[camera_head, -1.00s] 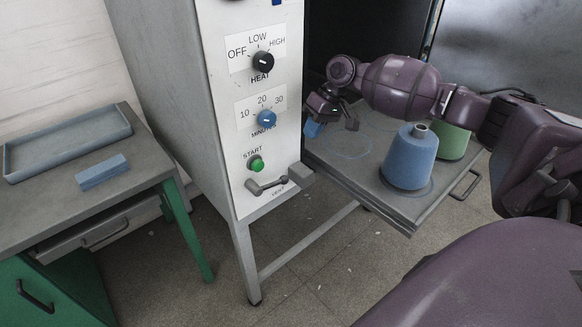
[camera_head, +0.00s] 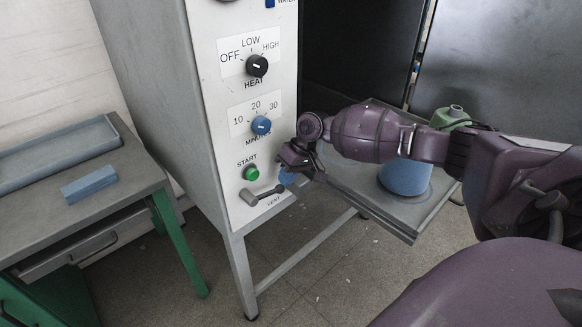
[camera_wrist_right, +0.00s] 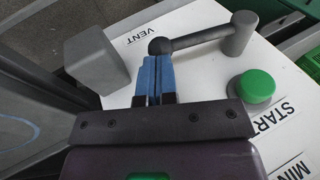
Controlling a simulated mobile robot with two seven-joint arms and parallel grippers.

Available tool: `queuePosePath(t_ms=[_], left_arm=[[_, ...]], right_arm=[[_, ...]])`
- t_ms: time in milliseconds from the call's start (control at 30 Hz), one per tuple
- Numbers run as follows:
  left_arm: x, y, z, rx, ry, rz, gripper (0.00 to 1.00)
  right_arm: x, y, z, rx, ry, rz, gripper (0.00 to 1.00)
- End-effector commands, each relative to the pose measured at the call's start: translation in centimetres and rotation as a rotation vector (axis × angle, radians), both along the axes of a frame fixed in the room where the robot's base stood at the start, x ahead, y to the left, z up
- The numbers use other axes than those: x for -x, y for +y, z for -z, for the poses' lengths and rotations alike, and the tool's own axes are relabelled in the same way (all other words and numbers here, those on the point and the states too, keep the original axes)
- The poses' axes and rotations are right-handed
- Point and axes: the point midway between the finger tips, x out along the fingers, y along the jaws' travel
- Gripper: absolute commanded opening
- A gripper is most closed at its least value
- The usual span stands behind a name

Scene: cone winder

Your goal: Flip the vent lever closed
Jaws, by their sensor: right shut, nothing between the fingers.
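The vent lever (camera_head: 264,194) is a dark grey arm low on the white front panel, below the green start button and beside the VENT label. In the right wrist view the lever (camera_wrist_right: 200,40) runs from a thick post near the green button to a rounded end. My right gripper (camera_head: 287,178) is shut and empty, at the lever's rounded end. In the right wrist view its blue fingertips (camera_wrist_right: 154,66) lie together just below that end; I cannot tell whether they touch it. My left gripper is not in view.
A grey block (camera_wrist_right: 95,60) juts from the panel beside the fingers. Above are the green start button (camera_head: 251,174), blue minutes dial (camera_head: 261,125) and black heat dial (camera_head: 257,66). A pulled-out tray (camera_head: 400,226) holds a blue cone (camera_head: 405,180) and a green cone (camera_head: 450,116).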

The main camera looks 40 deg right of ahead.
Motion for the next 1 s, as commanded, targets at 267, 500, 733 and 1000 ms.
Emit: queuePosePath(t_ms=[267,500,733,1000], left_arm=[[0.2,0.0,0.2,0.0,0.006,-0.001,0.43],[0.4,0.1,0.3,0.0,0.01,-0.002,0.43],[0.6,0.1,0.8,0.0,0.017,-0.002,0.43],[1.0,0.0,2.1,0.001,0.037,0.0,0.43]], right_arm=[[-0.1,0.3,0.6,-0.001,-0.001,0.0,0.0],[-0.1,0.3,0.6,-0.002,0.0,0.0,0.0],[-0.1,0.3,1.3,-0.045,0.008,0.001,0.0],[0.0,0.4,3.7,-0.214,0.027,0.003,0.0]])
